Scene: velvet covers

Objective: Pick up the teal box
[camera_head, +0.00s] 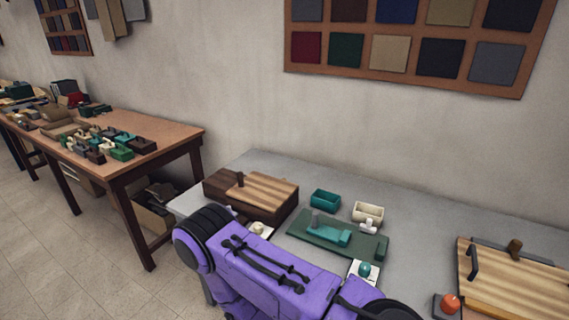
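A small teal box (325,199), with what looks like an open top, stands on the grey table behind the dark green board. To its right is a similar cream box (367,212), apart from it. Another teal piece (331,235) with a grey upright part lies on the green board (360,246). Neither of my grippers shows in the head view, so I cannot tell how they stand relative to the teal box. A purple and black part of my own body fills the bottom centre and hides the near part of the table.
A brown case with a striped wooden lid (252,192) stands left of the teal box. A striped board with a black handle (512,279) and an orange-red knob (449,302) are at right. The grey table (420,220) has free room right of the boxes. A wall is behind.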

